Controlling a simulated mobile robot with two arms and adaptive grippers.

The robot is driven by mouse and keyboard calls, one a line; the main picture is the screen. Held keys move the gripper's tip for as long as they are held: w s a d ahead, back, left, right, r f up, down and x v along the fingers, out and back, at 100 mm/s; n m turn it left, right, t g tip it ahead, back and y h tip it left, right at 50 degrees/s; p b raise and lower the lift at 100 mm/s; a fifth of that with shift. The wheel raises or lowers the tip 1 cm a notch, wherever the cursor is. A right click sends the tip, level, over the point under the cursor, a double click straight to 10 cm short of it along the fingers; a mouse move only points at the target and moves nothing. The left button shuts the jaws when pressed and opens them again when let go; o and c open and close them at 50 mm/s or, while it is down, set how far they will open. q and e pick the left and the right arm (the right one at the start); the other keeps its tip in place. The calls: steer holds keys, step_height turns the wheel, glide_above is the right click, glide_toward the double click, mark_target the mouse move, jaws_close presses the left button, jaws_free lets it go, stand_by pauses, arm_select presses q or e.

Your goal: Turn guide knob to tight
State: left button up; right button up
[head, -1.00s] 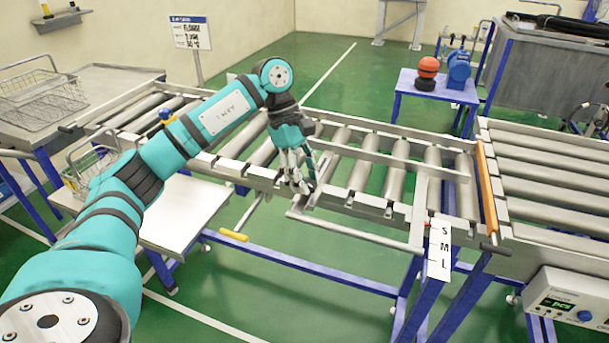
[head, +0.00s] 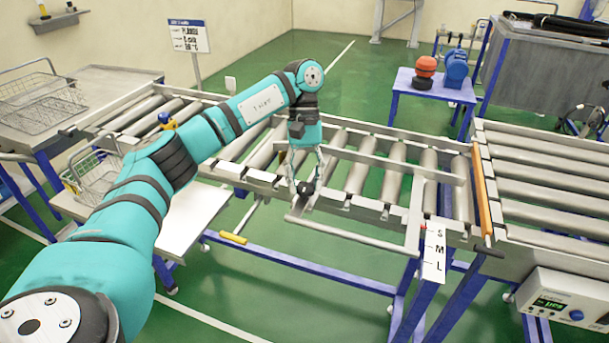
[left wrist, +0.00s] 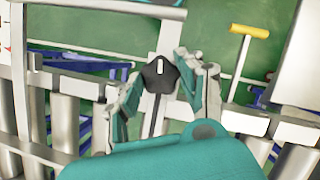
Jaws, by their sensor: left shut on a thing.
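The guide knob (head: 305,187) is small and black, mounted at the near rail of the roller conveyor. In the left wrist view the knob (left wrist: 158,78) shows a short white mark running up and down the picture. My left gripper (head: 304,183) points down and is shut on the knob, one finger on each side. In the left wrist view the gripper (left wrist: 161,70) has the knob between its fingertips. Any tight or loose marking by the knob cannot be made out. My right gripper is not in view.
A grey guide rail (head: 357,235) runs along the conveyor's near side. A white S-M-L scale (head: 433,251) hangs to the right. A yellow-handled lever (head: 233,238) sits below the conveyor. A control box (head: 567,305) is at lower right.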

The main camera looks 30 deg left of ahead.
arm_select(q)
steer(key=shift+r+m, duration=0.15)
steer(key=shift+m, duration=0.35)
steer(key=o, duration=1.2)
steer(key=shift+c, duration=0.2)
steer(key=shift+w, duration=0.1)
steer(key=v, duration=1.2)
steer(key=shift+d+f, duration=0.15)
steer(key=shift+f, duration=0.05)
